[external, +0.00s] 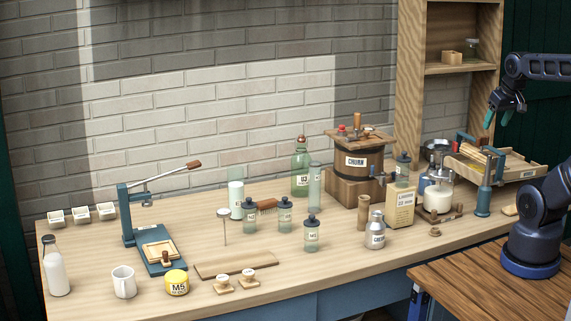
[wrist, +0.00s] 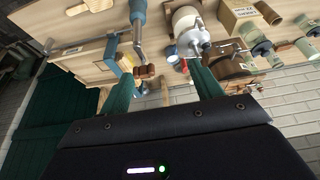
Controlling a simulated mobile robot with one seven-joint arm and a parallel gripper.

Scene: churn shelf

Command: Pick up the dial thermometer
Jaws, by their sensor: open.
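The dial thermometer (external: 224,213) has a round pale dial on a thin stem. In the external view it stands upright on the workbench, left of the middle, just left of the small blue-lidded jars. I cannot make it out in the wrist view. My gripper (external: 498,117) is raised at the far right, well away from the thermometer and above the bench's right end. Its teal fingers are apart with nothing between them, and they also show in the wrist view (wrist: 163,88).
Jars (external: 285,215) and a green bottle (external: 300,175) stand near the thermometer. A blue lever press (external: 150,230) is to its left, a wooden board (external: 235,264) in front. The churn (external: 358,160), milk jar (external: 438,195) and trays crowd the right. Some bench surface in front is bare.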

